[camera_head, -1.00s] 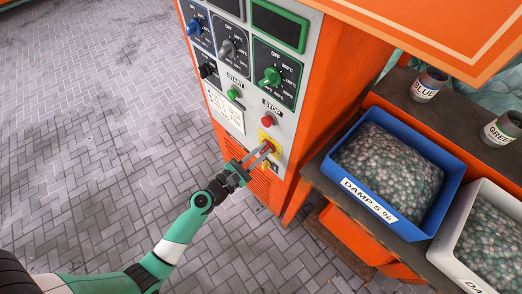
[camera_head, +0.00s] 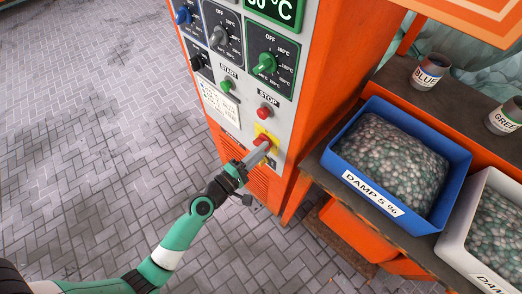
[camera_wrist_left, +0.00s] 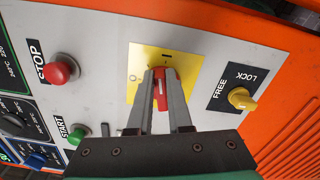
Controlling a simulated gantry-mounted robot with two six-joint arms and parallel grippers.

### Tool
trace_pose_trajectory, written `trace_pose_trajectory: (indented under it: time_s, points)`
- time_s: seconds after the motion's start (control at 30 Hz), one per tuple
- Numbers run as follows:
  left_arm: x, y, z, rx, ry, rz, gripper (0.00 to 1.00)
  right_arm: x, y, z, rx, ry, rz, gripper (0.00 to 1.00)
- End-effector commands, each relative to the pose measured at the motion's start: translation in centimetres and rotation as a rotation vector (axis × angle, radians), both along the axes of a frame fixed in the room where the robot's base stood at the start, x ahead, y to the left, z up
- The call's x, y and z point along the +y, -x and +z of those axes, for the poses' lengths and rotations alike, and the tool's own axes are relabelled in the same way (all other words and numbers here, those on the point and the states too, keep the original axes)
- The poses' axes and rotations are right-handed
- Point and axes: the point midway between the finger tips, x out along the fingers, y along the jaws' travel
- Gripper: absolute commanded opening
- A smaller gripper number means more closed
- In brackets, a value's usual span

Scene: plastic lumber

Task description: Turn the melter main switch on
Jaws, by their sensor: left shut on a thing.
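The main switch is a red rotary handle (camera_wrist_left: 161,92) on a yellow plate (camera_wrist_left: 185,62), low on the front panel of the orange machine. In the head view the red handle (camera_head: 262,140) shows at the tips of my left gripper (camera_head: 261,147). In the left wrist view the left gripper's fingers (camera_wrist_left: 162,85) stand on both sides of the handle, shut on it. The handle's white line points towards the "I" mark at the top of the plate; the "O" mark is to the left. My right gripper is not in view.
A red STOP button (camera_wrist_left: 61,69), a green START button (camera_wrist_left: 77,132) and a yellow FREE/LOCK knob (camera_wrist_left: 242,98) sit near the switch. A blue crate of pellets (camera_head: 447,190) stands on a bench to the right. The paved floor at left is clear.

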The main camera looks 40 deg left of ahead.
Motion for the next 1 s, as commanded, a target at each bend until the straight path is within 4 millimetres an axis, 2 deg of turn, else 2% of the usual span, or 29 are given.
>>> trace_pose_trajectory:
  time_s: [0.2, 0.43, 1.0]
  points:
    - [-0.1, 0.0, -0.4, 0.002, -0.151, 0.001, 0.00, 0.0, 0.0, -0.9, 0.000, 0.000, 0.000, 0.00]
    - [-0.1, 0.0, -0.6, 0.006, -0.249, 0.000, 0.00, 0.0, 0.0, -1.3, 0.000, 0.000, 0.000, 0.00]
    - [-0.1, 0.0, -0.6, 0.007, -0.289, 0.000, 0.00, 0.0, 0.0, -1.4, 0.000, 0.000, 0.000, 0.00]
